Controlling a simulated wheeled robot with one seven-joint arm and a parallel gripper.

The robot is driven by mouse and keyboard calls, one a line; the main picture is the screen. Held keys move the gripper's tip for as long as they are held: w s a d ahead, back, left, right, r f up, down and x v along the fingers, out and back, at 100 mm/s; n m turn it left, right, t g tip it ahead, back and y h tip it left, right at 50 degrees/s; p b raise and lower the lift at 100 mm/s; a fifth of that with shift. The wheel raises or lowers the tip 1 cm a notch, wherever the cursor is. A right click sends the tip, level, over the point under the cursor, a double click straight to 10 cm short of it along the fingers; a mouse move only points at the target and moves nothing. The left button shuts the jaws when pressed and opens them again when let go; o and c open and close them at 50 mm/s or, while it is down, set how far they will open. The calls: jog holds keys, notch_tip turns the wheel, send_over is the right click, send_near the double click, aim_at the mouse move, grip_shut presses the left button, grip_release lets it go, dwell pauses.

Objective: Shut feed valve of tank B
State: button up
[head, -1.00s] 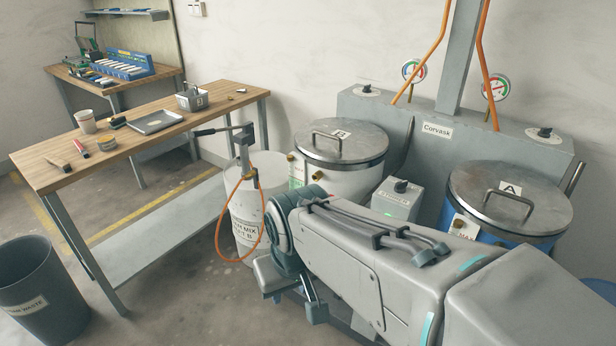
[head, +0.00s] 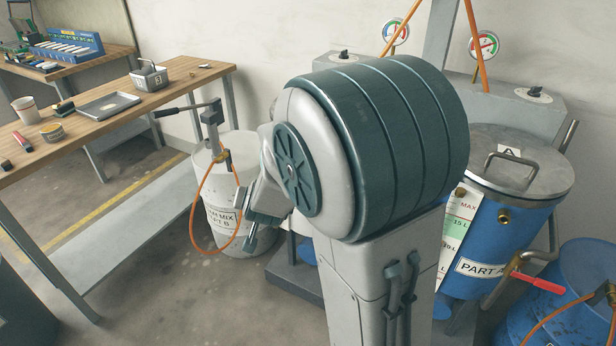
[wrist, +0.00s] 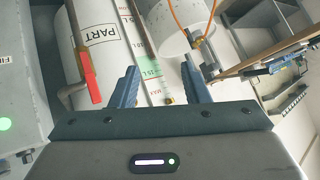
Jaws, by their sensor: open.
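In the head view my arm hides tank B.
Blue tank A (head: 480,262) has its own red lever (head: 540,284), at the right of the head view. A white drum (head: 225,226) with an orange hose stands left of my arm. A workbench (head: 195,88) is further left. A grey control box (wrist: 22,70) borders the wrist view.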

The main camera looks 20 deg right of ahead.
jog(key=w+d+f+m+t+h+b, duration=0.1)
jog(key=w+d+f+m+h+b, duration=0.25)
jog(key=d+f+h, duration=0.25)
jog(key=w+d+h, duration=0.2)
jog(key=d, duration=0.2)
jog(key=w+d+h+b, duration=0.1)
jog(key=w+d+h, duration=0.1)
jog(key=d, duration=0.3)
jog(key=w+d+m+h, duration=0.1)
jog(key=w+d+h, duration=0.1)
jog(key=d, duration=0.3)
jog(key=shift+w+r+h+b, duration=0.1)
jog(key=shift+w+h+b, duration=0.2)
jog(key=shift+w+h, duration=0.15)
grip_shut()
jog(key=shift+a, duration=0.15)
